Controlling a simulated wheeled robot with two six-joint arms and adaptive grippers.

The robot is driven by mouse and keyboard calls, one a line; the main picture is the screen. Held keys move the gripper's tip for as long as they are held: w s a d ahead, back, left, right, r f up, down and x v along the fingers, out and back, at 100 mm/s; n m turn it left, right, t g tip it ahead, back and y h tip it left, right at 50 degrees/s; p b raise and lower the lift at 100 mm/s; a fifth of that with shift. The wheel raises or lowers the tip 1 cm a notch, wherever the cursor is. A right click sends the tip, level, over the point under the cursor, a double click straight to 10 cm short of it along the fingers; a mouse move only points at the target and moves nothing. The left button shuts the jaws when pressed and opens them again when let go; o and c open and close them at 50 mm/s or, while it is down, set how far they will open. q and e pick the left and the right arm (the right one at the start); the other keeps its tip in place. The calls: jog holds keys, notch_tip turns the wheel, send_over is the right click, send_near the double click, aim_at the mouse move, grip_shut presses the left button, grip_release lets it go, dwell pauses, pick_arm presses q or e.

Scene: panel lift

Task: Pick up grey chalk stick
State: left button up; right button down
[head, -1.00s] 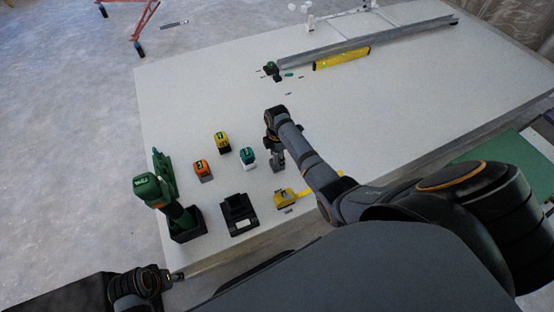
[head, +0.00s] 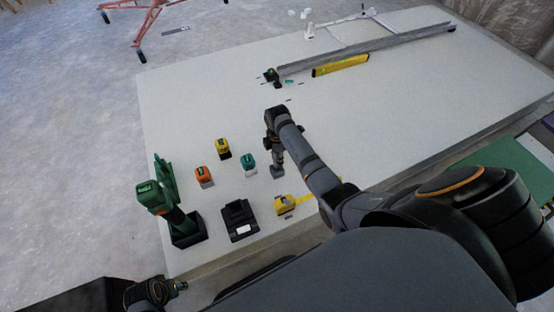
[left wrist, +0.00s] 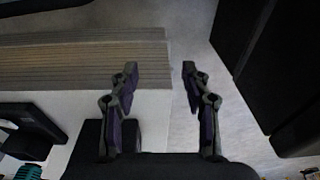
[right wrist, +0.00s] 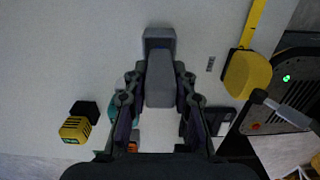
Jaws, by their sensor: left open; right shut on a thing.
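The grey chalk stick (right wrist: 160,85) is a blocky grey piece in the right wrist view, running away from the camera between the fingers. My right gripper (right wrist: 160,72) is shut on it. In the head view my right gripper (head: 277,158) points down over the near part of the white table, just right of the teal battery. The stick's lower end shows beneath it; contact with the table cannot be told. My left gripper (left wrist: 160,72) is open and empty, low beside the table's near edge; it also shows at the lower left of the head view (head: 180,286).
Orange (head: 204,176), yellow (head: 222,149) and teal (head: 249,164) batteries stand left of the right gripper. A black charger (head: 238,220), a green drill (head: 155,197) and a yellow tape measure (head: 284,205) are nearer. A yellow level (head: 340,65) lies far back. The table's middle is clear.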

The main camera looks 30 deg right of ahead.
pick_arm(q)
jog(key=s+a+f+p, duration=0.3)
jog(key=s+f+p, duration=0.3)
jog(key=s+f, duration=0.3)
notch_tip(320, 180, down, 2)
jog(key=shift+a+f+y, duration=0.15)
jog(key=shift+a+y, duration=0.05)
jog(key=shift+y, duration=0.1)
pick_arm(e)
jog(key=s+d+r, duration=0.1)
jog(key=s+r, duration=0.8)
jog(key=s, duration=0.4)
jog(key=shift+s+d+r, duration=0.2)
jog(key=shift+s+d, duration=0.1)
jog(key=shift+s, duration=0.1)
pick_arm(q)
jog(key=shift+s, duration=0.1)
